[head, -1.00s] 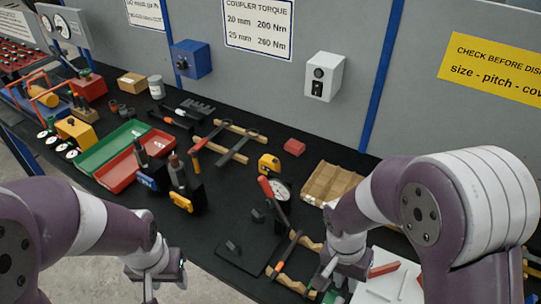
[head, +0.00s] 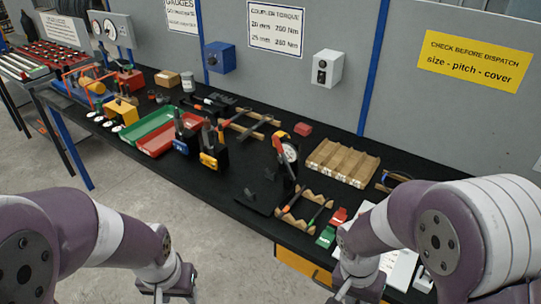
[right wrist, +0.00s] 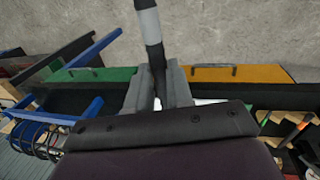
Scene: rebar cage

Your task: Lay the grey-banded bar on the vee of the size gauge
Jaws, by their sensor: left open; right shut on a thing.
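In the right wrist view, my right gripper (right wrist: 158,88) is shut on the grey-banded bar (right wrist: 151,28), a dark bar with a pale grey band. The bar sticks out past the fingers, with the floor behind it. In the head view my right gripper (head: 352,292) is at the bottom edge, in front of the bench; the bar cannot be made out there. What looks like the size gauge, a black stand with a white dial (head: 291,154) and a low black base (head: 250,196), stands mid-bench, beyond and left of that gripper. My left gripper (head: 168,294) is open, partly cut off, over the floor.
A notched wooden rack (head: 316,197) holding bars lies right of the gauge base. Red (head: 339,216) and green (head: 326,237) pieces lie beside it. A wooden tray (head: 345,165) is behind. Red and green trays (head: 153,146) are left. Bare bench lies left of the gauge.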

